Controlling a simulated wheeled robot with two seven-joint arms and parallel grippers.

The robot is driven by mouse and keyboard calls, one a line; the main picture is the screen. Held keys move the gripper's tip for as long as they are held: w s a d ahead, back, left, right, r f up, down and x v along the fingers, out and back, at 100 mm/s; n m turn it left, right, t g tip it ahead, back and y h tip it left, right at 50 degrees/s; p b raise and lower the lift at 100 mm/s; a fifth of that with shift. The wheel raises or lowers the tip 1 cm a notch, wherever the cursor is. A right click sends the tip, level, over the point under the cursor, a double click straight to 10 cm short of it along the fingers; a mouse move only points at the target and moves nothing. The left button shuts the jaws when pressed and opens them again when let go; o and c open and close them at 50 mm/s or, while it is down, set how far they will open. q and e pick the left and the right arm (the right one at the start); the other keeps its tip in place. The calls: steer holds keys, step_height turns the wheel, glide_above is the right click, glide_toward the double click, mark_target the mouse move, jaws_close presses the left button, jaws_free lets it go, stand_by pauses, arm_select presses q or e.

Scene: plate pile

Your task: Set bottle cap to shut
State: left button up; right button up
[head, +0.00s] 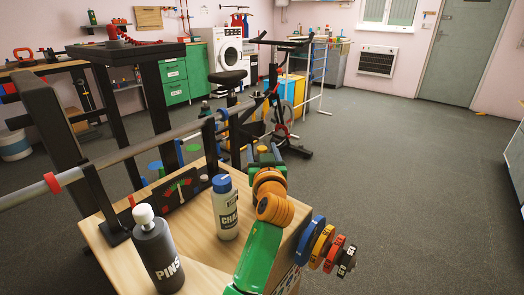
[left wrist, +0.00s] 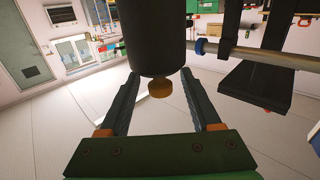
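My left gripper (head: 264,153) reaches over the far side of the wooden box in the head view. Its two fingers show apart in the left wrist view (left wrist: 160,78), which looks upside down. A dark bottle (left wrist: 152,40) with a small tan knob-like cap (left wrist: 160,89) is in line with the gap between them; I cannot tell whether they touch it. In the head view a pale bottle (head: 226,217) marked CHALK has a blue cap (head: 222,184) on top. A dark grey bottle (head: 158,260) marked PINS has a cream knob cap (head: 143,216). My right gripper is not in view.
The bottles in the head view stand on a wooden box top (head: 205,262). A barbell bar (head: 100,165) crosses at the left. Coloured weight plates (head: 318,243) stick out at the box's right side. An exercise bike (head: 270,100) stands behind. The floor (head: 420,170) at the right is clear.

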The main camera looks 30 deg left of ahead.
arm_select(q)
steer(key=v, duration=0.7)
steer(key=shift+d, duration=0.1)
